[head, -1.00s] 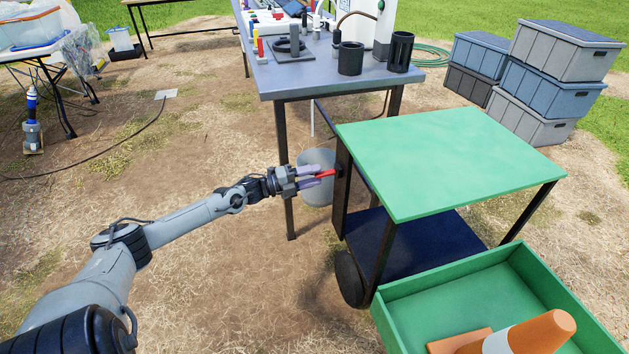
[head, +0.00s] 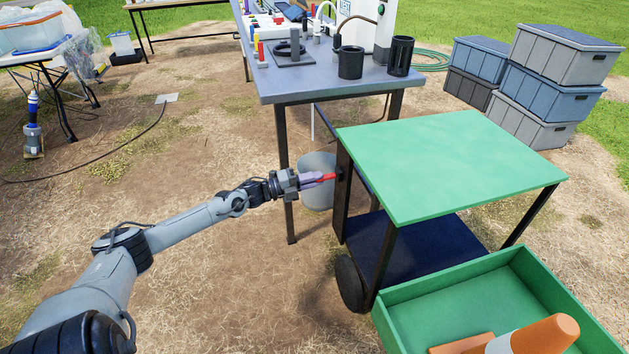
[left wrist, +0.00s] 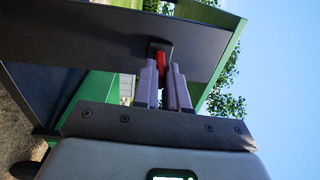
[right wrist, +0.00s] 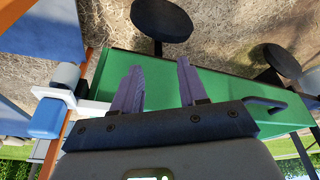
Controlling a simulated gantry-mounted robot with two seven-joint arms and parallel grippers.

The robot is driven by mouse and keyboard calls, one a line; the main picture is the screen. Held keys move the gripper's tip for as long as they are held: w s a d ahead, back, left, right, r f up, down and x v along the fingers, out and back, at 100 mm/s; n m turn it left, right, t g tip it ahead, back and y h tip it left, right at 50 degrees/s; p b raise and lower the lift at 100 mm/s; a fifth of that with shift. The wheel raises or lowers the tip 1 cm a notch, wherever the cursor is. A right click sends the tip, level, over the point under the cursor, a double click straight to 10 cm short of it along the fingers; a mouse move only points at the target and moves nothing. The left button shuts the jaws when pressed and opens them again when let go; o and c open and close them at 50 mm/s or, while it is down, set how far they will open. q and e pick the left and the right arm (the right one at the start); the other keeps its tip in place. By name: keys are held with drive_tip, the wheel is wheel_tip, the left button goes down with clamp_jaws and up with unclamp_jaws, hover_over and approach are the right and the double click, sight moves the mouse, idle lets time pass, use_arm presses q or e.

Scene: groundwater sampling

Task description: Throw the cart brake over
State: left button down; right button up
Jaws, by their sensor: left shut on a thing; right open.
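The cart (head: 450,165) has a green top, a dark lower shelf and black wheels. Its red brake lever (head: 329,176) sticks out to the left from a black mount on the cart's dark side panel. My left gripper (head: 318,178) is shut on the lever; in the left wrist view its fingers (left wrist: 166,88) close around the red lever (left wrist: 161,60), just below the black mount. Part of the lever is hidden between the fingers. My right gripper (right wrist: 160,85) is open and empty in the right wrist view, over a green surface; it is not in the head view.
A grey bucket (head: 316,190) stands behind the lever, under the grey work table (head: 330,82). A green tray (head: 400,305) holding an orange cone (head: 540,338) is at the lower right. Stacked bins (head: 550,90) stand at the back right.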

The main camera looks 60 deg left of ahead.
use_arm(q)
drive_tip(key=shift+f+b, duration=0.5)
drive_tip(key=shift+b, duration=0.1)
drive_tip(key=c, duration=1.9)
unclamp_jaws()
drive_tip(key=f+b, duration=0.1)
drive_tip(key=b, duration=0.1)
drive_tip(key=f+t+b, duration=0.1)
drive_tip(key=b, duration=0.2)
drive_tip(key=shift+w+d+f+t+h, duration=0.15)
drive_tip(key=shift+w+f+t+h, duration=0.15)
drive_tip(key=shift+w+f, duration=0.05)
drive_tip(key=shift+o, duration=0.4)
drive_tip(key=shift+w, duration=0.15)
